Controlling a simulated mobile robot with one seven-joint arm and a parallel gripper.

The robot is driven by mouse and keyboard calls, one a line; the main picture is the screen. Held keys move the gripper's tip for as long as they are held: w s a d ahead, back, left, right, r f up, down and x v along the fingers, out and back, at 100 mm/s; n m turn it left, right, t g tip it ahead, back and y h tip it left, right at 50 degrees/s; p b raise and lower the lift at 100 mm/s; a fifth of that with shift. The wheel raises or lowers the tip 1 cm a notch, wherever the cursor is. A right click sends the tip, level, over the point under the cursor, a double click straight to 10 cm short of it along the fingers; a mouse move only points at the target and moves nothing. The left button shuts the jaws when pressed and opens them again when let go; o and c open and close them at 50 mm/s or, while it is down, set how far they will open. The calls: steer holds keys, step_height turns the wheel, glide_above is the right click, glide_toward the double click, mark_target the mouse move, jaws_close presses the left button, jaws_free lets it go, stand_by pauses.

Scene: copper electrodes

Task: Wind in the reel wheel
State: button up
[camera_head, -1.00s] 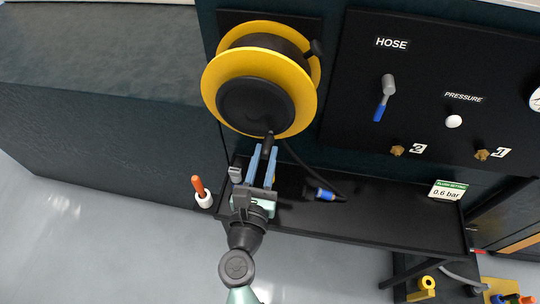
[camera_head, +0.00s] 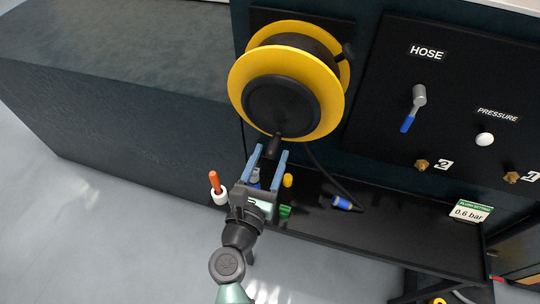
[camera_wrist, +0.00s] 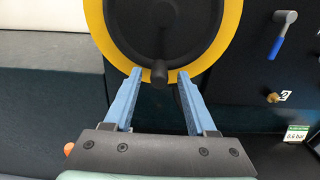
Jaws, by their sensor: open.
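The reel wheel (camera_head: 249,108) is a yellow flanged drum with a black hub, mounted upright on the dark wall panel. Its black crank handle (camera_head: 275,148) is at the bottom of the wheel and points out toward me. My gripper (camera_head: 272,150) is open below the wheel, its two blue fingers reaching up toward the handle. In the wrist view the handle's knob (camera_wrist: 159,75) appears between the two fingertips, with a gap on each side. A black hose (camera_head: 321,171) hangs from the reel to a blue-ended connector (camera_head: 342,203) on the shelf.
A black shelf (camera_head: 400,226) runs below the panel. Small yellow (camera_head: 288,180) and green (camera_head: 285,211) pieces are near my gripper. An orange-handled tool in a white holder (camera_head: 219,198) stands left. A hose lever (camera_head: 415,106) and pressure knob (camera_head: 485,139) are right.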

steer(key=shift+v, duration=2.85)
steer(key=b+v, duration=0.4)
steer(key=v, duration=0.9)
steer(key=shift+b, duration=0.3)
